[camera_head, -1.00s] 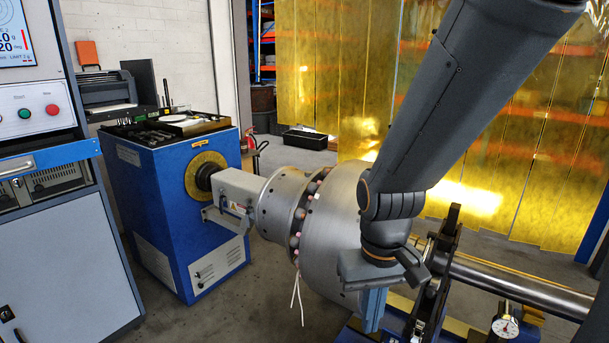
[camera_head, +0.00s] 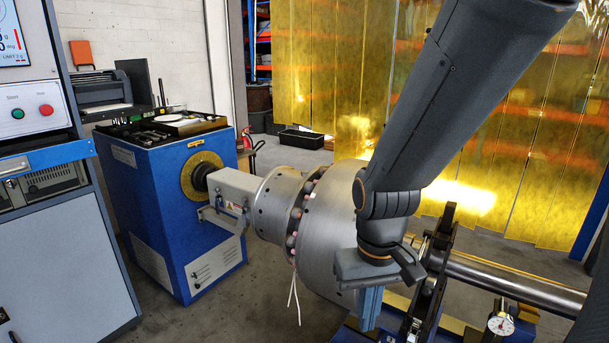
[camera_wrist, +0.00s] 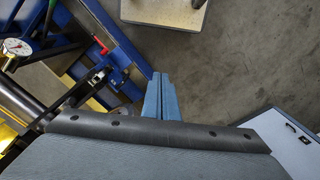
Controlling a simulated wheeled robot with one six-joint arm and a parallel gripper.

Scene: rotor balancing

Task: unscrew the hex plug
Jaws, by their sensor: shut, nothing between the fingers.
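The grey steel rotor (camera_head: 325,215) lies on its side in the balancing machine, with a ring of bolts and pinkish spots around its left shoulder. I cannot make out the hex plug in either view. My gripper (camera_head: 369,308) hangs fingers down in front of the rotor's right part, and its blue fingers look empty. How far it is from the rotor is hard to tell. In the wrist view the blue fingers (camera_wrist: 160,85) are together with nothing between them, over grey floor.
A blue drive cabinet (camera_head: 170,220) with tools on top stands left of the rotor. A black bearing stand (camera_head: 432,270) and a long shaft (camera_head: 510,277) are right of my gripper. A dial gauge (camera_head: 500,323) sits below. A control cabinet (camera_head: 65,240) stands far left.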

